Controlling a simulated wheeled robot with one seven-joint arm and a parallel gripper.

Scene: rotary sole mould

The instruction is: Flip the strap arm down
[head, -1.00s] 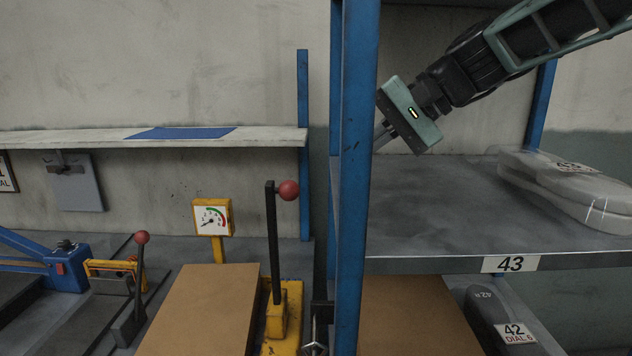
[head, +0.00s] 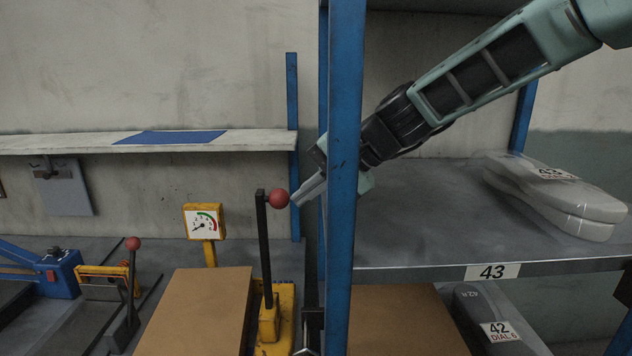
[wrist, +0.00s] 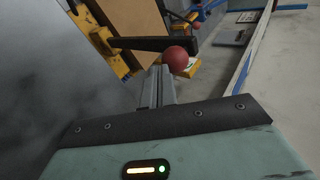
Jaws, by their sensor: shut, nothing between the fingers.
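No part is labelled as the strap arm, so I cannot tell for certain which one it is. A black lever (head: 264,250) with a red ball knob (head: 278,198) stands upright on a yellow base (head: 275,330). My gripper (head: 303,193) is shut and empty, its fingertips just right of this knob. In the wrist view the knob (wrist: 176,58) is just beyond the fingertips (wrist: 157,80); I cannot tell if they touch. A smaller lever with a red knob (head: 133,243) stands further left, near a blue arm (head: 22,255).
A blue rack post (head: 344,150) stands in front of my wrist. A shelf marked 43 (head: 430,240) holds pale soles (head: 560,195) at right. A gauge (head: 204,221) and a brown board (head: 195,315) are left of the lever. A wall shelf (head: 255,140) is above.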

